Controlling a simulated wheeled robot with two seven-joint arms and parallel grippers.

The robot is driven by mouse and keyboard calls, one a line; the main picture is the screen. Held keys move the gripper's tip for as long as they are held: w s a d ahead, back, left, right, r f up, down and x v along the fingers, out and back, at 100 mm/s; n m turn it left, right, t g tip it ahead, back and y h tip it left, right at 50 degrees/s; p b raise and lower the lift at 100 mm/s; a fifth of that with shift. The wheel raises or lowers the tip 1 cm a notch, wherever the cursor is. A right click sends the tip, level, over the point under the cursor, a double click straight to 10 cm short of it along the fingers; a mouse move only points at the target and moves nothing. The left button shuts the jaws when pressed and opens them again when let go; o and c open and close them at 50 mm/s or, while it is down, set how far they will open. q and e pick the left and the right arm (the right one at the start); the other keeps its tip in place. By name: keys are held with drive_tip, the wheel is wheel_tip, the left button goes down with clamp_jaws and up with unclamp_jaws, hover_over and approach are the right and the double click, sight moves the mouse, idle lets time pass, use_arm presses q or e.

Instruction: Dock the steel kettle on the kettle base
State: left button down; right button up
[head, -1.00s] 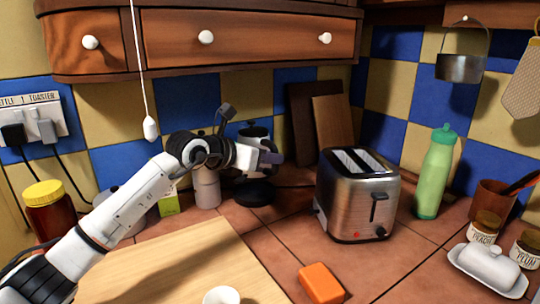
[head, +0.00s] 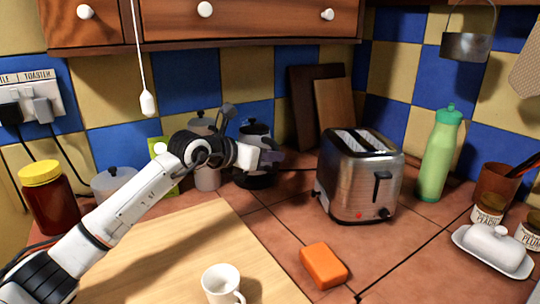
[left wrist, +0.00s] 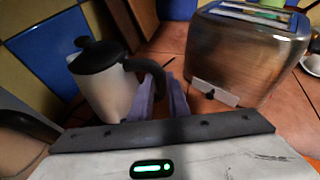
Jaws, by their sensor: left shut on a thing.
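The steel kettle (head: 257,133) has a black lid and dark handle and stands upright at the back of the counter, partly hidden behind my left gripper (head: 270,156). In the left wrist view, the kettle (left wrist: 105,92) shows its pale metal body, and the gripper's fingers (left wrist: 163,99) are shut around its black handle. The black round kettle base (head: 254,181) lies directly below the kettle in the head view. The gripper covers the kettle's lower part, so I cannot tell whether kettle and base touch. My right gripper is not in view.
A chrome toaster (head: 360,180) stands to the right of the kettle. A grey canister (head: 207,180) is close on its left. A wooden board (head: 180,250), white mug (head: 222,284) and orange sponge (head: 324,266) lie in front. A pull cord (head: 147,101) hangs at left.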

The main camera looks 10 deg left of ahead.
use_arm(q)
drive_tip(key=shift+r, duration=0.25)
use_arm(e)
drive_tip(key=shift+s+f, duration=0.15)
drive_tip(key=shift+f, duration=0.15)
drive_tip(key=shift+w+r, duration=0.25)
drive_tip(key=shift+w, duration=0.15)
use_arm(q)
drive_tip(key=shift+f, duration=0.25)
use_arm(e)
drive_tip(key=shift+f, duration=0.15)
use_arm(q)
drive_tip(key=shift+s+f+b, duration=0.1)
drive_tip(key=shift+f+b, duration=0.35)
drive_tip(key=shift+b, duration=0.1)
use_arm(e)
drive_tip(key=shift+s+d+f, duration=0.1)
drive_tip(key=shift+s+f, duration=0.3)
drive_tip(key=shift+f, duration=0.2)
